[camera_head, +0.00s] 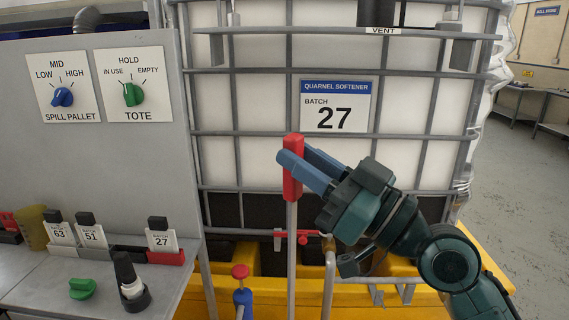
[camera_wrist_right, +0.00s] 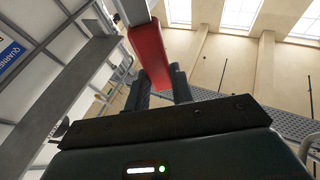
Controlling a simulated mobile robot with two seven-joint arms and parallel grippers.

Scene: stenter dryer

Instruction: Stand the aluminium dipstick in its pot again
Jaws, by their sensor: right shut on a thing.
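The aluminium dipstick is upright in front of the tote, with a red handle (camera_head: 292,170) and a grey rod (camera_head: 291,250). My right gripper (camera_head: 300,170) is shut on the red handle, coming from the right. The handle also shows between the fingers in the right wrist view (camera_wrist_right: 150,55). The rod runs down past the bottom of the head view, so its lower end is hidden. A dark cylinder (camera_head: 377,12) stands behind the grey ledge above the VENT label; I cannot tell whether it is the pot. My left gripper is not in view.
The caged white tote (camera_head: 260,105) stands behind, over a yellow spill pallet (camera_head: 400,300). A grey panel with two knobs (camera_head: 90,130) and a shelf with numbered tags (camera_head: 160,240) are at left. A red-topped blue fitting (camera_head: 241,290) is low beside the rod. The floor at right is clear.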

